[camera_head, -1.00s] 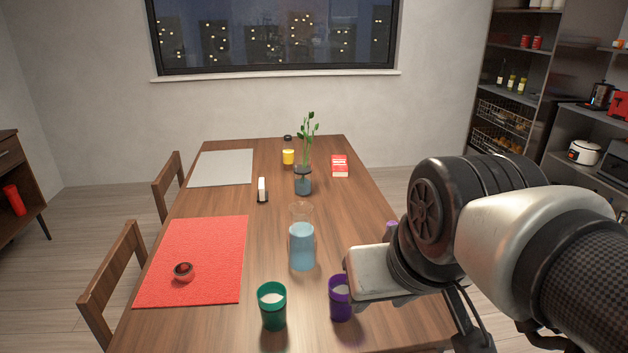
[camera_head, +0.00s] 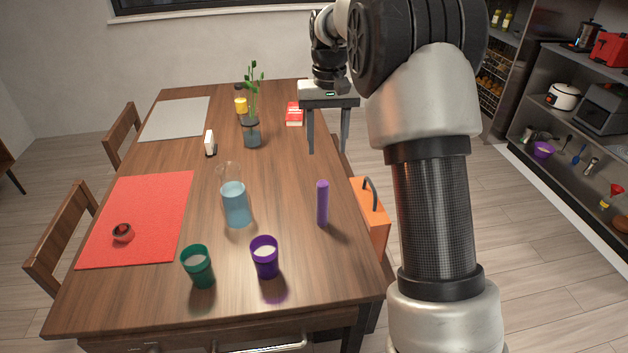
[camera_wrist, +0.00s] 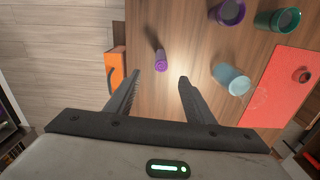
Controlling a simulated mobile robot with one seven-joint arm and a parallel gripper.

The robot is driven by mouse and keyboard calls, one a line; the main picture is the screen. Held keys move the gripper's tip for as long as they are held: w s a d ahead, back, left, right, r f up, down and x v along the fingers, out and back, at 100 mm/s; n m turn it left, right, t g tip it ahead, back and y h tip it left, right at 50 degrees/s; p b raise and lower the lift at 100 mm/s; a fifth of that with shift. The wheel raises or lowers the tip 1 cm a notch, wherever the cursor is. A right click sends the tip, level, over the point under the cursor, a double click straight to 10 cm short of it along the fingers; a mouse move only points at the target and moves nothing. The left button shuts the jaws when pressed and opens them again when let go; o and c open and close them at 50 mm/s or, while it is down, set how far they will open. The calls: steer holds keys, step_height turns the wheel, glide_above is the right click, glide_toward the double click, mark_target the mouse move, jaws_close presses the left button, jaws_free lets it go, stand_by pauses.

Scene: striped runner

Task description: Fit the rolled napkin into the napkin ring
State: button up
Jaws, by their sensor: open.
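The rolled napkin (camera_head: 322,203) is a purple cylinder standing upright near the table's right edge. In the wrist view the napkin (camera_wrist: 161,60) shows beyond my fingertips, roughly in line with the gap between them. A small round red piece with a dark middle, apparently the napkin ring (camera_head: 122,233), sits on the red placemat (camera_head: 150,198) at the left. It is small and its opening is hard to make out. My gripper (camera_head: 328,150) is open and empty, fingers pointing down, above the table's right side and farther back than the napkin.
A carafe of blue liquid (camera_head: 236,204), a purple cup (camera_head: 265,258) and a green cup (camera_head: 199,267) stand left of the napkin. A plant in a vase (camera_head: 252,132) and a red-and-white box (camera_head: 294,114) are farther back. An orange object (camera_head: 369,215) is beside the table's right edge.

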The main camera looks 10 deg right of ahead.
mark_target(324, 185)
steer(key=f, duration=0.4)
steer(key=f+b, duration=0.1)
steer(key=f, duration=0.4)
steer(key=w+f+b, duration=0.1)
steer(key=f, duration=0.3)
steer(key=shift+a+f, duration=0.1)
steer(key=shift+f, duration=0.05)
steer(key=shift+w+a+f+b, duration=0.1)
steer(key=shift+f+b, duration=0.1)
steer(key=shift+f, duration=1.1)
steer(key=shift+w+a+f+b, duration=0.1)
steer(key=shift+f+b, duration=0.05)
steer(key=shift+f, duration=1.15)
steer(key=c, duration=1.1)
